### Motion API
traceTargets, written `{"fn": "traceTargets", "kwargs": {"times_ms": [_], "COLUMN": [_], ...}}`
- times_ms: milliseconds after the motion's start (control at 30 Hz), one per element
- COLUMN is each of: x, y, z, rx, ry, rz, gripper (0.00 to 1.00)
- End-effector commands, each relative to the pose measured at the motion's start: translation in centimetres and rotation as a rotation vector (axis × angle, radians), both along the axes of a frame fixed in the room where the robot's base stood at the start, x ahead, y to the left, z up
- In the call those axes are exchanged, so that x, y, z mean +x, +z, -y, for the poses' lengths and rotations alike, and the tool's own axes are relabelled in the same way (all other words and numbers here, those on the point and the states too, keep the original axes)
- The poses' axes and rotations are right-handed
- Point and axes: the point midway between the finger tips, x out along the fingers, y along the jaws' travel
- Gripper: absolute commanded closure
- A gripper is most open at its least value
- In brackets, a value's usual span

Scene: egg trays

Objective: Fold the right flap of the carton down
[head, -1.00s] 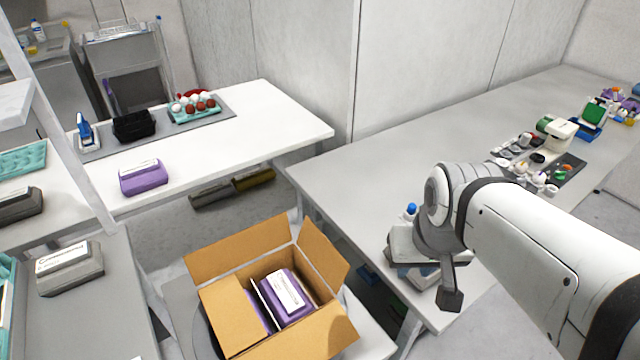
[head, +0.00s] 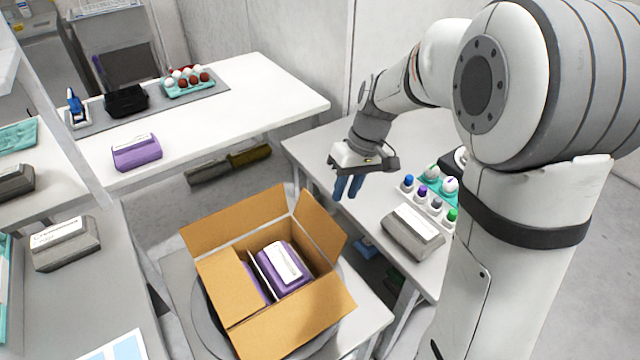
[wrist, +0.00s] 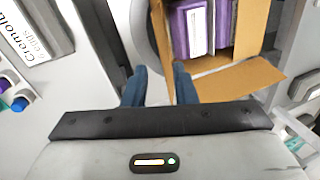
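The open brown carton (head: 222,268) stands on a round turntable at the lower middle of the head view, holding purple egg boxes (head: 283,264). Its right flap (head: 320,232) stands up and leans outward. The left flap (head: 232,290) lies inward over part of the opening. The back flap (head: 235,222) and front flap (head: 296,322) are open. My gripper (head: 347,188) is empty, fingers pointing down, above and just right of the right flap.
A grey egg box (head: 412,232) and several colour-capped bottles (head: 430,198) are on the right table. A purple egg box (head: 137,152) is on the white back table (head: 230,130). A grey box (head: 65,243) is on the left table. A floor gap separates the carton's stand from the back table.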

Motion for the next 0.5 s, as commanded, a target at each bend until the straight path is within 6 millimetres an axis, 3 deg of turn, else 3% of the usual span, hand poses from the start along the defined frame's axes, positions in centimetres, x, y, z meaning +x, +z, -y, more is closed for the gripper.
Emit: {"fn": "traceTargets", "kwargs": {"times_ms": [33,200,500], "x": [1.1,3.2,3.3], "y": [-1.3,-3.7,-6.5], "z": [-0.7,-2.5,-3.8], "rx": [0.017,0.067,0.084], "ry": [0.029,0.101,0.127], "rz": [-0.021,-0.056,-0.069], "gripper": [0.75,0.75,0.75]}}
